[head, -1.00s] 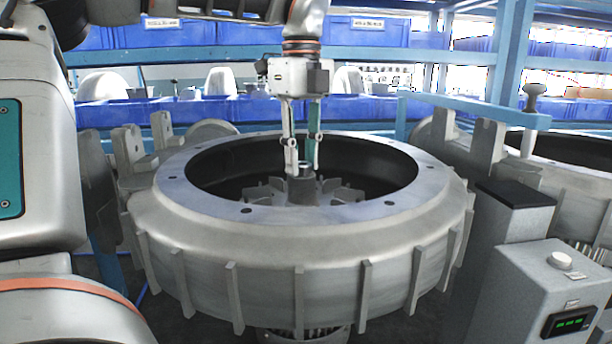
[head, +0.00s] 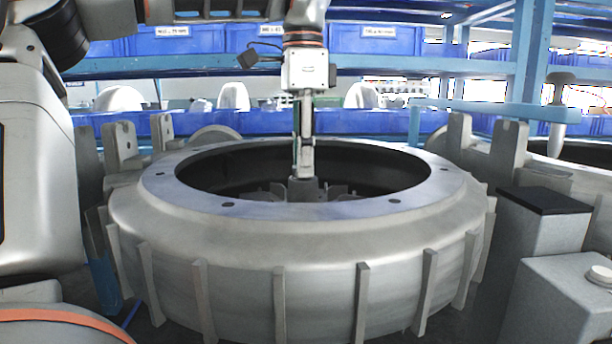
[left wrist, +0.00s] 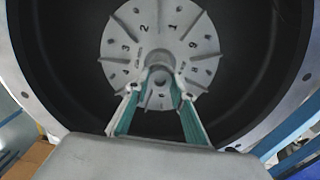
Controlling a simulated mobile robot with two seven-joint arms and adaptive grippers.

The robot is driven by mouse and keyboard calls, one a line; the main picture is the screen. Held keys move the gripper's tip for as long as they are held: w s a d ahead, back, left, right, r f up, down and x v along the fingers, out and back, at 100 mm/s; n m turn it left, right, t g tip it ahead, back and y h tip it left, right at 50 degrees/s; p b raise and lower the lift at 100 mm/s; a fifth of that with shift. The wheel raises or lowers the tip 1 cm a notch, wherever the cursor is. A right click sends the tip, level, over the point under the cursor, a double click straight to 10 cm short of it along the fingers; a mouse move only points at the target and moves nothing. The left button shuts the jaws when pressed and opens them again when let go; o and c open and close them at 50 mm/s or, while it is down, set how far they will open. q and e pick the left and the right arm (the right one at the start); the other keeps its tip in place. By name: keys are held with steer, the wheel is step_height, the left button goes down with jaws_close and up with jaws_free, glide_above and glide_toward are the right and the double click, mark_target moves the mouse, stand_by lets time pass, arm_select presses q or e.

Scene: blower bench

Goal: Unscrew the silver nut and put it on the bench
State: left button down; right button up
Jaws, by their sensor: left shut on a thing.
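The silver nut (left wrist: 160,76) is a small grey piece at the centre of the hub, between my left fingertips in the left wrist view. In the head view the finger hides it. My left gripper (head: 304,176) points straight down into the ring opening and is shut on the nut at the top of the dark central hub (head: 304,190). It also shows in the left wrist view (left wrist: 162,74), with teal finger pads. The finned, numbered impeller disc (left wrist: 135,45) lies around the hub. My right gripper is not in view.
A grey box with a black top (head: 545,200) and a box with a knob (head: 600,275) stand at right. Blue shelving with bins (head: 390,40) is behind.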

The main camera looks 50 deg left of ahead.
arm_select(q)
steer(key=c, duration=2)
jaws_free()
steer(key=shift+r, duration=0.15)
